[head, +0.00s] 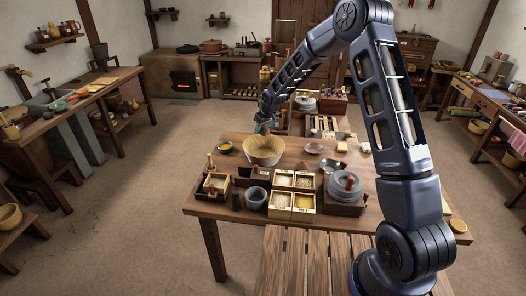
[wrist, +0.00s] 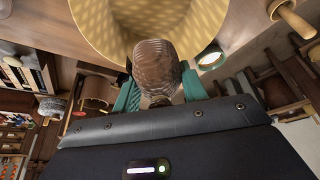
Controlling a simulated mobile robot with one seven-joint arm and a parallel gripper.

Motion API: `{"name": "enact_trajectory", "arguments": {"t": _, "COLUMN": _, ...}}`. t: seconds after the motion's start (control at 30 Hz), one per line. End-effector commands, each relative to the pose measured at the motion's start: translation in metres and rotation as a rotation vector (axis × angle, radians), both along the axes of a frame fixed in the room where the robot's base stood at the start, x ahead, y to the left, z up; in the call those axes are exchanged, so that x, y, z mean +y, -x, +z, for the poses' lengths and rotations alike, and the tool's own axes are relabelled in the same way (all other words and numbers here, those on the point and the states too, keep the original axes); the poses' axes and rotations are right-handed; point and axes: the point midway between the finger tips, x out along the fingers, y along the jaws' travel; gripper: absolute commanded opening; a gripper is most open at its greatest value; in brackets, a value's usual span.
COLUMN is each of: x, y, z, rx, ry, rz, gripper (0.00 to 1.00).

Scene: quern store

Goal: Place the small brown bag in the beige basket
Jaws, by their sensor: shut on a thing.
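The beige basket (head: 263,155) stands on the wooden table, towards its back left. It is a wide, flared bowl shape, and in the wrist view its rim and wall (wrist: 205,25) fill the top. My gripper (head: 264,128) is just behind and above the basket's far rim in the head view. In the wrist view, its teal fingers are shut on the small brown bag (wrist: 157,65), which has a ribbed, woven look. The bag overlaps the basket in that view; I cannot tell whether it is over the opening or touching the rim. The bag is too small to make out in the head view.
A bowl (head: 224,147) stands just left of the basket. Boxes of grain (head: 293,190), a grey mortar (head: 256,198) and a stone quern (head: 344,187) crowd the table's front. A pinkish dish (head: 314,148) sits right of the basket, with some bare tabletop around it.

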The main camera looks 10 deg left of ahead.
Motion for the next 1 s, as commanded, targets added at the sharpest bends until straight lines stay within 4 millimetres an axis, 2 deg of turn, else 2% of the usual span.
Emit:
{"name": "enact_trajectory", "arguments": {"t": 0.03, "x": 0.0, "y": 0.001, "z": -0.013, "rx": 0.002, "ry": 0.001, "rz": 0.0, "gripper": 0.17}}
{"name": "enact_trajectory", "arguments": {"t": 0.2, "x": 0.001, "y": 0.0, "z": -0.049, "rx": 0.002, "ry": 0.001, "rz": 0.001, "gripper": 0.17}}
{"name": "enact_trajectory", "arguments": {"t": 0.4, "x": 0.0, "y": 0.0, "z": -0.085, "rx": 0.001, "ry": 0.0, "rz": 0.001, "gripper": 0.17}}
{"name": "enact_trajectory", "arguments": {"t": 0.67, "x": 0.0, "y": 0.0, "z": -0.101, "rx": 0.0, "ry": 0.0, "rz": 0.0, "gripper": 0.17}}
{"name": "enact_trajectory", "arguments": {"t": 1.0, "x": 0.001, "y": 0.0, "z": -0.14, "rx": -0.001, "ry": 0.0, "rz": 0.001, "gripper": 0.17}}
